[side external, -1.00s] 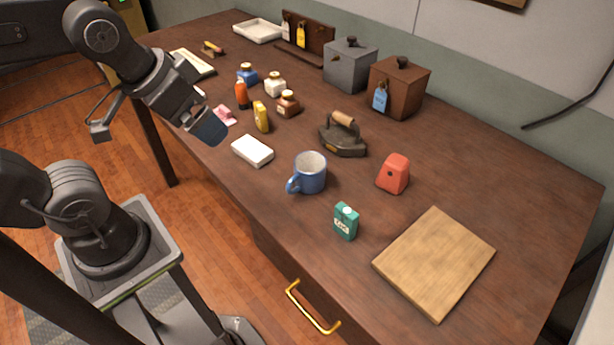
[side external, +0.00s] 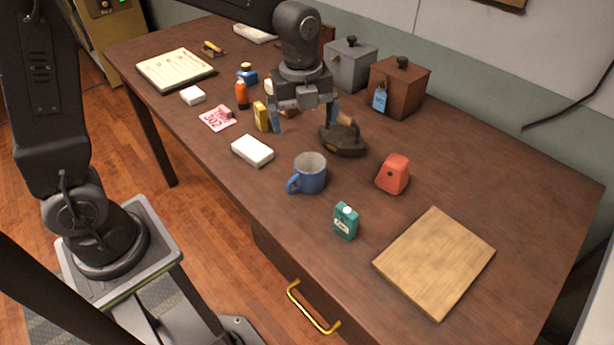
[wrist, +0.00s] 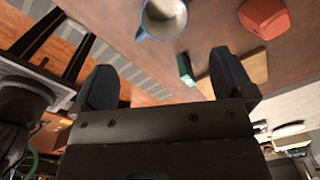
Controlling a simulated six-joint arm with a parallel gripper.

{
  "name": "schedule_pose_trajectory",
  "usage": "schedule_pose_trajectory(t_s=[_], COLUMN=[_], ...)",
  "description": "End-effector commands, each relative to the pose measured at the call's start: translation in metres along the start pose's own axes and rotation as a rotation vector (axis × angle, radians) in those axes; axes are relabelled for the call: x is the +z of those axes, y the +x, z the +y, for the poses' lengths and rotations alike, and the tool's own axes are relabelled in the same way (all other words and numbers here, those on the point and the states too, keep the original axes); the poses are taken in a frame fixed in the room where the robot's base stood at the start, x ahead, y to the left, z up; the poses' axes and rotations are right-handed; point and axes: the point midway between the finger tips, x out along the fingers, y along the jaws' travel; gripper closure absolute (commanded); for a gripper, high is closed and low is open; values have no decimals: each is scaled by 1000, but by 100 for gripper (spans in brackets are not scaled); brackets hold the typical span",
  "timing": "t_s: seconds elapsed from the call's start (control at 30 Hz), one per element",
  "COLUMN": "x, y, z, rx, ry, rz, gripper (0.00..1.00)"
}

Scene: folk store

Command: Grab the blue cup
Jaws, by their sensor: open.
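The blue cup (side external: 309,175) stands upright on the brown table, its handle toward the front left and its inside pale. In the wrist view the cup (wrist: 163,20) shows at the top edge, partly cut off, beyond my fingers. My gripper (side external: 304,122) is above the table, behind the cup and apart from it, pointing down. Its two fingers are spread with nothing between them. In the wrist view my gripper (wrist: 168,82) also shows its fingers wide apart.
An iron (side external: 343,140) stands right beside my gripper, with a yellow bottle (side external: 261,116) to its left. A white block (side external: 252,151), a green carton (side external: 346,221) and a red object (side external: 393,174) surround the cup. A wooden board (side external: 435,262) lies at front right.

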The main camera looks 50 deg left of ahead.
Motion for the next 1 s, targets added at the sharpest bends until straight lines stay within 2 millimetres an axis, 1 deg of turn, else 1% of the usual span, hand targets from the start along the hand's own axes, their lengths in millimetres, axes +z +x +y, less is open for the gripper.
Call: schedule_pose_trajectory(t_s=[0.1, 0.17, 0.23, 0.4, 0.53, 0.6, 0.83, 1.0], x=[1, 1, 1, 0, 0, 0, -1, -3], y=[10, 15, 24, 57, 80, 87, 103, 129], z=[-6, -7, -7, -6, -5, -5, -5, -6], rx=[16, 19, 21, 22, 21, 19, 19, 21], ry=[81, 98, 101, 99, 98, 98, 98, 98], rz=[9, 11, 12, 12, 12, 11, 11, 12], gripper=[0, 0, 0, 0, 0, 0, 0, 0])
